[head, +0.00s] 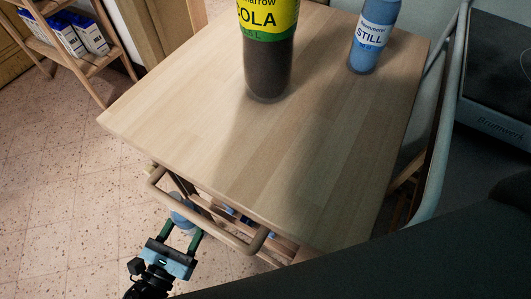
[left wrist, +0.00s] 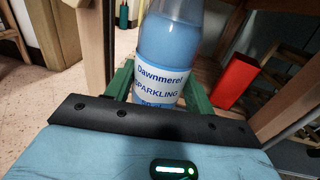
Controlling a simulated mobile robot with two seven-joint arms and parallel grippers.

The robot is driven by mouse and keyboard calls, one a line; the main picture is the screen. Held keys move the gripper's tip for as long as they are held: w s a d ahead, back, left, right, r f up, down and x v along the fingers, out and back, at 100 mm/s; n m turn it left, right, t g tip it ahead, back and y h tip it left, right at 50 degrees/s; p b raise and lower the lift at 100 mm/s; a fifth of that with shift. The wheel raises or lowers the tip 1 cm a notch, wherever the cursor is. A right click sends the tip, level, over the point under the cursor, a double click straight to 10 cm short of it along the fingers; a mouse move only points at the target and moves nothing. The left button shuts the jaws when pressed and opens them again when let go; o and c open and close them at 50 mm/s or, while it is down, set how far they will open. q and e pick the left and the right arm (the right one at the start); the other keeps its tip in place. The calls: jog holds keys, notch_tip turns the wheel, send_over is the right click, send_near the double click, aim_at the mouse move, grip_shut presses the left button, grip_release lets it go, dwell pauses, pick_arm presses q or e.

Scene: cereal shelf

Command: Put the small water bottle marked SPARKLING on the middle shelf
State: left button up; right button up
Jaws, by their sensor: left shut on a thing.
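The SPARKLING bottle (left wrist: 170,45), pale blue with a white label, stands roughly upright in the left wrist view. My left gripper (head: 184,228) is shut on it, with a green finger on either side. In the head view only a blue part of the bottle (head: 186,212) shows, beside a wooden rail below the tabletop's front left edge. The wooden tabletop (head: 190,110) hides most of what lies beneath it. I cannot make out the middle shelf clearly. My right gripper is not in view.
A dark cola bottle (head: 268,70) and a blue STILL bottle (head: 372,35) stand on the tabletop. A rounded wooden handle rail (head: 205,217) juts out near my left gripper. A red block (left wrist: 232,82) is right of the held bottle. Tiled floor (head: 70,200) lies open at left.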

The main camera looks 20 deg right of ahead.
pick_arm(q)
jog(key=shift+w+d+r, duration=0.1)
jog(key=shift+w+d, duration=0.05)
jog(key=shift+w, duration=0.1)
jog(key=x, duration=1.7)
jog(key=shift+w+d, duration=0.15)
notch_tip(320, 180, down, 3)
jog(key=shift+r+b, duration=0.1)
jog(key=shift+b, duration=0.4)
jog(key=shift+f, duration=0.4)
